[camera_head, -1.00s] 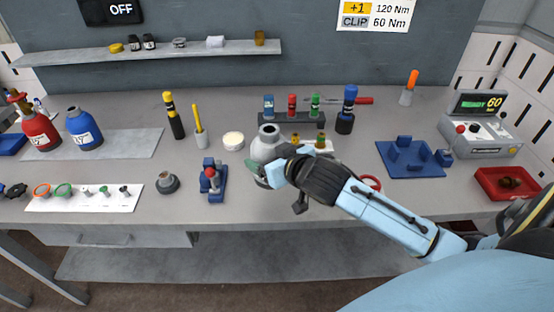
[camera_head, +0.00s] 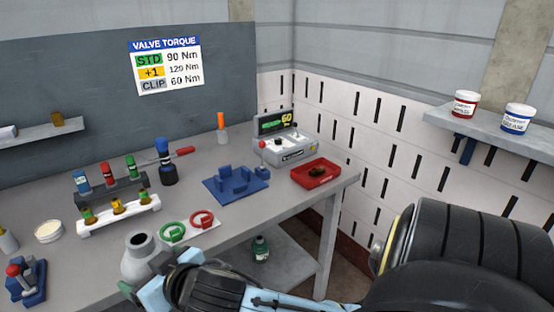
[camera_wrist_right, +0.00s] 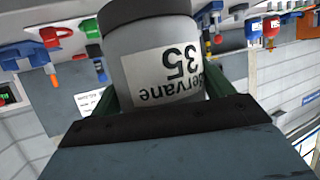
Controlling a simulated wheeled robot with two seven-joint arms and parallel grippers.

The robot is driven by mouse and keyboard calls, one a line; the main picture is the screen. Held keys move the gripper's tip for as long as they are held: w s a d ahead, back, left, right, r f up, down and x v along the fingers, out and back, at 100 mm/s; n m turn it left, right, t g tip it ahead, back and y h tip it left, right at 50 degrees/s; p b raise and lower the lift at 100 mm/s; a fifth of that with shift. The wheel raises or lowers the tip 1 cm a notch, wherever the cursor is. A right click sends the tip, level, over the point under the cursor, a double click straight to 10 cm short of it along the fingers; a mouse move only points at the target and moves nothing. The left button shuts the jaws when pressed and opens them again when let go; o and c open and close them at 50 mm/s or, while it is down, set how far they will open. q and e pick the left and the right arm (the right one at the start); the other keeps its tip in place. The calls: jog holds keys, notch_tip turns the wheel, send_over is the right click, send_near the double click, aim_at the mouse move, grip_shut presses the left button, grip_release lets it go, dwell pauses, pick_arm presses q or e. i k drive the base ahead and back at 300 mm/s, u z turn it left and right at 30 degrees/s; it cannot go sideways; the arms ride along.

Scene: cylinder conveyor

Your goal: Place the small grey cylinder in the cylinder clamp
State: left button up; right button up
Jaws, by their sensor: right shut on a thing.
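The small grey cylinder (camera_head: 139,258), with a narrow neck and open top, is upright at the front of the bench in the head view. My right gripper (camera_head: 143,287) is shut on it from the near side. In the right wrist view the cylinder (camera_wrist_right: 160,62) sits between the fingers, its white label reading "35". Its underside is hidden in the head view, so I cannot tell its height above the bench. A blue fixture with upright blocks (camera_head: 236,185), which looks like the cylinder clamp, stands empty on the bench to the right. My left gripper is out of view.
Green (camera_head: 172,233) and red (camera_head: 202,219) rings lie between cylinder and fixture. A white rack (camera_head: 119,215) of small valves is behind the cylinder. A red tray (camera_head: 316,173) and grey tester (camera_head: 288,148) stand beyond the fixture.

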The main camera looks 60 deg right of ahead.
aim_at(233, 182)
jog(key=z, duration=0.4)
jog(key=k, duration=0.85)
jog(key=z, duration=0.9)
jog(key=i, duration=1.85)
jog(key=u, duration=1.05)
